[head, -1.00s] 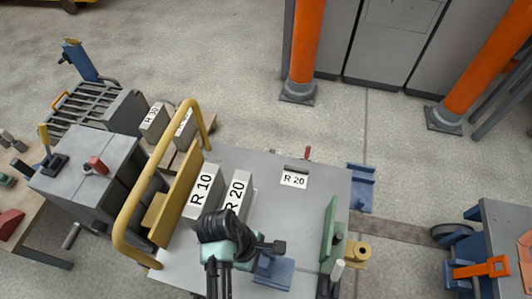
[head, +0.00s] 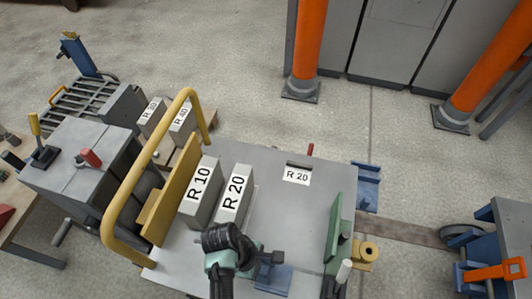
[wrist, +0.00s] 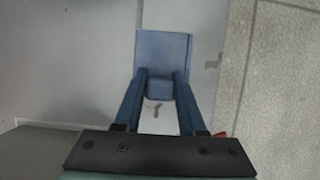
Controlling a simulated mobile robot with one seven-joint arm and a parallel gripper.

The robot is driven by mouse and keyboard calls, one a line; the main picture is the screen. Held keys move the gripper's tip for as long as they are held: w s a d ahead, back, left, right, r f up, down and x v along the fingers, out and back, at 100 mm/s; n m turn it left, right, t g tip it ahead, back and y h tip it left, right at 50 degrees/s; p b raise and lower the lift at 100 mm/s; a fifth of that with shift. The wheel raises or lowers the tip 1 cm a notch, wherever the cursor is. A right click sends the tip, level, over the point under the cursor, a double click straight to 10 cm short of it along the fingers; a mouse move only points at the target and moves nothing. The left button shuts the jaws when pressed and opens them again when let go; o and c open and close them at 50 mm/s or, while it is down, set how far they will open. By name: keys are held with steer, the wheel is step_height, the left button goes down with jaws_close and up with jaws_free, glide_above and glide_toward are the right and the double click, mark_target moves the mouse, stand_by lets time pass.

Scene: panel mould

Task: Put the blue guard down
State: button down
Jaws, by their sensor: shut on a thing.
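The blue guard (head: 274,279) is a blue plate at the front of the grey table top, partly covered by my wrist in the head view. In the wrist view its flat plate (wrist: 163,52) lies beyond my fingertips, with a small blue block at its near side. My gripper (wrist: 160,88) is shut on that block, one finger on each side. In the head view the fingertips are hidden behind my wrist. I cannot tell whether the guard touches the table or hangs just above it.
The grey table top (head: 283,217) has free room in its middle. Grey blocks marked R 10 (head: 200,191) and R 20 (head: 234,196) stand left, beside a yellow rail (head: 120,205). A green upright plate (head: 334,232) stands right. A blue bracket (head: 367,188) is at the right edge.

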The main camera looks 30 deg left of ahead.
steer(key=shift+f, duration=0.1)
steer(key=shift+c, duration=2.4)
jaws_free()
steer(key=p+v, duration=0.5)
steer(key=v, duration=0.7)
